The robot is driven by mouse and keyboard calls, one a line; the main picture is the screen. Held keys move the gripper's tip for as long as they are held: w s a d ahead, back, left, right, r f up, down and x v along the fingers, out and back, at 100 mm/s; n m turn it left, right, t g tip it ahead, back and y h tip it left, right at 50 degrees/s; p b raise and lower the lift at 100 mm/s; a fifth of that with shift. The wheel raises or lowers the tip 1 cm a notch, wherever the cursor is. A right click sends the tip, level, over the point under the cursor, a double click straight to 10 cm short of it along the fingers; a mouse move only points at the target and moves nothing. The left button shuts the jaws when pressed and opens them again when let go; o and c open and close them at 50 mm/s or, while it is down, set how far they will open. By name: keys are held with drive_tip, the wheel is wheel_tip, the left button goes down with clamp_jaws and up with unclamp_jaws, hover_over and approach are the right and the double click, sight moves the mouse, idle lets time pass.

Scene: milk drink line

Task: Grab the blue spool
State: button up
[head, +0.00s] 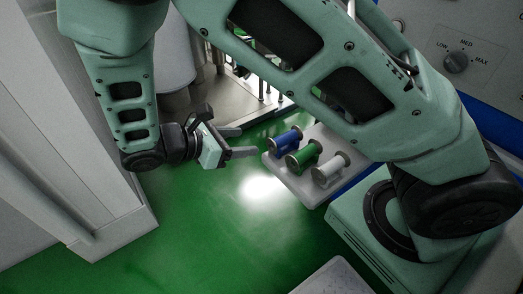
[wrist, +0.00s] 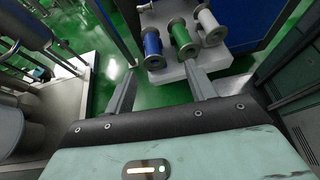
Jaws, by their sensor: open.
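The blue spool (head: 286,141) lies on a white block at the left end of a row of spools, beside a green spool. It also shows in the wrist view (wrist: 152,46), above the gap between my fingers. My gripper (head: 236,142) is open and empty, to the left of the blue spool in the head view. Its two fingers point toward the block and are apart from the spool. In the wrist view my gripper (wrist: 160,88) has its fingers spread wide with nothing between them.
The green spool (head: 303,157) and a white spool (head: 331,169) share the white block (head: 309,191) with the blue one. A machine with a dial (head: 456,62) stands at the upper right. Metal equipment (head: 217,98) stands behind my gripper. Green floor lies open below.

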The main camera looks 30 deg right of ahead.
drive_tip(key=w, duration=0.1)
drive_tip(key=b, duration=0.3)
approach(285, 135)
drive_tip(key=shift+n+h, duration=0.3)
drive_tip(key=x, duration=0.5)
drive_tip(key=shift+s+f, duration=0.1)
drive_tip(key=shift+s, duration=0.2)
drive_tip(key=x, duration=0.2)
drive_tip(key=b+x, duration=0.1)
drive_tip(key=x, duration=0.2)
drive_tip(key=shift+w+f, duration=0.25)
drive_tip(key=shift+a, duration=0.1)
clamp_jaws()
